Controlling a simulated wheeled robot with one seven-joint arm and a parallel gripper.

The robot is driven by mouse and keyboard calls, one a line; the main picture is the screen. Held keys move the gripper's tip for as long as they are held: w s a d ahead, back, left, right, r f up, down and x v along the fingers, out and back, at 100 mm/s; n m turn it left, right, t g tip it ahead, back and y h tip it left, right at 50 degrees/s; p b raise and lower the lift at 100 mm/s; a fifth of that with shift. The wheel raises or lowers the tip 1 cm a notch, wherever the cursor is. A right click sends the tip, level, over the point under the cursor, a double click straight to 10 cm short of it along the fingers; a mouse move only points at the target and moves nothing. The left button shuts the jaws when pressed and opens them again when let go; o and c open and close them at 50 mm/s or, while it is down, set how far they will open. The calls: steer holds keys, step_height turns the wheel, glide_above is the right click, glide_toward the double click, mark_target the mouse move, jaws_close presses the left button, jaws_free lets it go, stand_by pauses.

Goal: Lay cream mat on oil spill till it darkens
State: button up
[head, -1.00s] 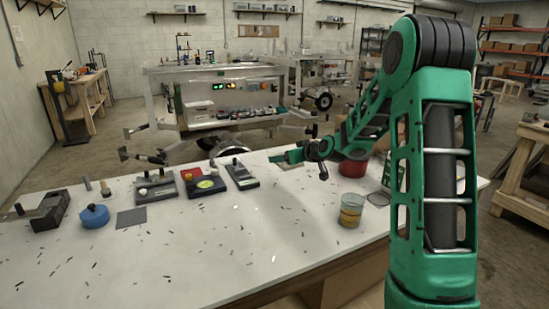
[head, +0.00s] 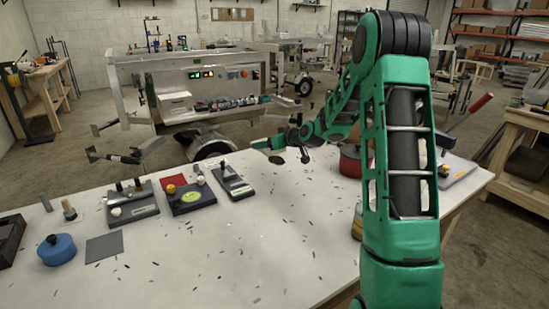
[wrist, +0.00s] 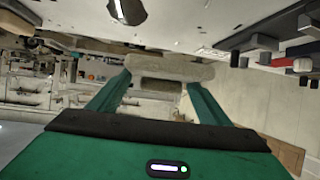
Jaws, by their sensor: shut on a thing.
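My gripper (wrist: 165,82) shows in the wrist view with its two green fingers shut on a pale, speckled, thick-edged piece (wrist: 178,68), which looks like the cream mat seen edge-on. A darker grey part shows just below it. In the head view my gripper (head: 262,143) is small, above the far edge of the white table, and I cannot make out the mat there.
The white table (head: 250,265) bears dark scraps, a blue round container (head: 57,249), a grey square sheet (head: 104,247) and several small devices (head: 190,195). A red pot (head: 350,163) stands behind my arm.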

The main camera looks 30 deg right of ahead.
mark_target(277, 160)
steer(key=w+d+f, duration=0.1)
steer(key=d, duration=0.1)
steer(key=w+d+f, duration=0.3)
steer(key=d, duration=0.1)
steer(key=shift+w+d+f, duration=0.15)
steer(key=shift+d+f, duration=0.05)
steer(key=shift+f, duration=2.25)
steer(key=o, duration=1.1)
steer(key=shift+d+r, duration=0.1)
steer(key=v, duration=1.2)
